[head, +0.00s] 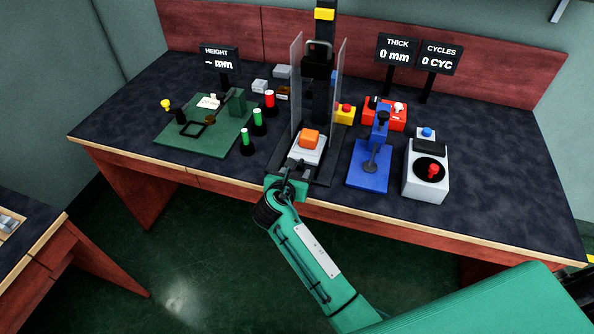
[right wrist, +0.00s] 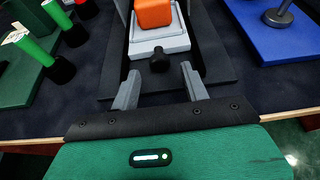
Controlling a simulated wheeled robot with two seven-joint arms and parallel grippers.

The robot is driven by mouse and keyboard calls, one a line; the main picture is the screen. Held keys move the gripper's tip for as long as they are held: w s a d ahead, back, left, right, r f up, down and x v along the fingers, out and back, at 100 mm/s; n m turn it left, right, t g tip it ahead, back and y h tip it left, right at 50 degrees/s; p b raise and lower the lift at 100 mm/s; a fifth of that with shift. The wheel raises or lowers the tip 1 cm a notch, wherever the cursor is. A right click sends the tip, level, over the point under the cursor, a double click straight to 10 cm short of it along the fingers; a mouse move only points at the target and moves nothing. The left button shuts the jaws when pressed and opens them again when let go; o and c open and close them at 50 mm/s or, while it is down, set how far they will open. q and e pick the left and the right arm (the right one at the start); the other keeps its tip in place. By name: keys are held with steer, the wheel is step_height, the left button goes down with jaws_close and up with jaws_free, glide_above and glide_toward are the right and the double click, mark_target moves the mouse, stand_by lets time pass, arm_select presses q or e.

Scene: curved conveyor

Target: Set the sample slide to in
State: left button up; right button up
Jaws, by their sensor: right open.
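The sample slide (head: 312,156) is a light grey tray at the foot of the upright press in the middle of the bench. An orange block (head: 309,139) sits on it. In the right wrist view the slide (right wrist: 160,46) has a black knob (right wrist: 159,60) on its near side, and the block (right wrist: 153,13) is cut by the top edge. My right gripper (head: 293,170) is at the bench's front, just before the slide. In its wrist view the open, empty fingers (right wrist: 156,80) point at the knob, which lies between and slightly beyond their tips. My left gripper is out of view.
Clear guard panels (head: 296,80) flank the press. Green-topped posts (head: 247,139) and a green fixture plate (head: 185,142) stand left. A blue stand (head: 368,175), a yellow-based red button (head: 346,112) and a grey box with a red knob (head: 427,187) stand right.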

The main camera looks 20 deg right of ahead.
mark_target(305, 152)
steer(key=shift+x, duration=1.1)
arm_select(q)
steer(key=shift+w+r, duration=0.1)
arm_select(e)
jaws_close()
steer(key=shift+w+r, duration=0.1)
steer(key=shift+r, duration=0.05)
steer(key=w+d+p, duration=0.2)
steer(key=w, duration=0.1)
steer(key=w+d+p, duration=0.1)
steer(key=w, duration=0.1)
steer(key=shift+w+d+p, duration=0.2)
steer(key=shift+d+p, duration=0.15)
steer(key=shift+d, duration=0.05)
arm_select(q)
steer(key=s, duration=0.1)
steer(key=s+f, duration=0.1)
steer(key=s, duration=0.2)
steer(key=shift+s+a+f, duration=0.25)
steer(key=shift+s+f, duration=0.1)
arm_select(e)
steer(key=shift+w+d, duration=0.1)
steer(key=shift+w, duration=0.05)
